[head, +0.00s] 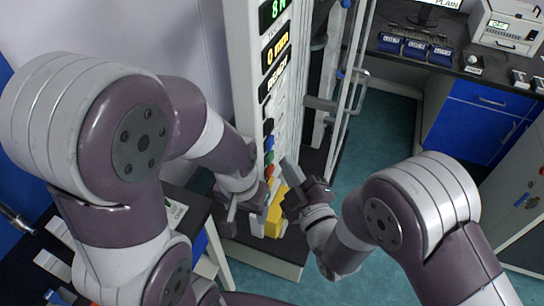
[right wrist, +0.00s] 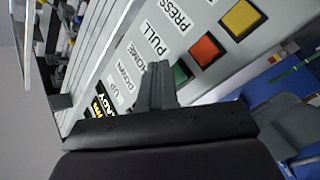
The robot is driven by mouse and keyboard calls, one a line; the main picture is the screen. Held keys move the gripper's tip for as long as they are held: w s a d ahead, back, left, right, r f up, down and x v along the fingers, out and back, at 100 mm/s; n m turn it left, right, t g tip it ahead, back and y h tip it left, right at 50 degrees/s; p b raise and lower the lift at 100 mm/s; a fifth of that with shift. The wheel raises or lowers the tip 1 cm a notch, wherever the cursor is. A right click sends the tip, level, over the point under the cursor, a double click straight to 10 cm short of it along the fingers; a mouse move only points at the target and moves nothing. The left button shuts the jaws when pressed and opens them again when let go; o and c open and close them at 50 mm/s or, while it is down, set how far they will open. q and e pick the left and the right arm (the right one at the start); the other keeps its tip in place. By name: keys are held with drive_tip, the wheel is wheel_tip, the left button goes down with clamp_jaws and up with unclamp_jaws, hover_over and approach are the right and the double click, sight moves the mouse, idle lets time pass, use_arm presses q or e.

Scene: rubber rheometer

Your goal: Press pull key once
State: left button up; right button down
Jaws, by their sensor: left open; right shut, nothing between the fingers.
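The instrument's key panel (right wrist: 215,15) fills the upper part of the right wrist view, tilted. The PULL label (right wrist: 158,38) appears beside an orange-red key (right wrist: 207,50). A yellow key (right wrist: 242,18) is near the PRESS label, and a green key (right wrist: 181,73) is partly hidden by my fingers. My right gripper (right wrist: 158,70) is shut and empty, its tips near the green key and HOME label; contact cannot be told. In the head view my right gripper (head: 289,170) is right of the column's lower keys. My left gripper (head: 246,212) is open low by the column's front.
The tall white column (head: 248,100) carries lit displays (head: 276,50). Metal rods and a clamp arm (head: 320,104) stand to its right. A bench with blue bins (head: 415,48) and a white device (head: 505,27) is back right.

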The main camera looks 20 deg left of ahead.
drive_tip(key=shift+a, duration=0.15)
idle(0.3)
drive_tip(key=shift+a, duration=0.3)
drive_tip(key=shift+a+b, duration=0.3)
drive_tip(key=shift+a, duration=0.1)
idle(0.6)
drive_tip(key=shift+d, duration=0.85)
drive_tip(key=d, duration=0.5)
drive_tip(key=shift+s, duration=0.1)
idle(0.8)
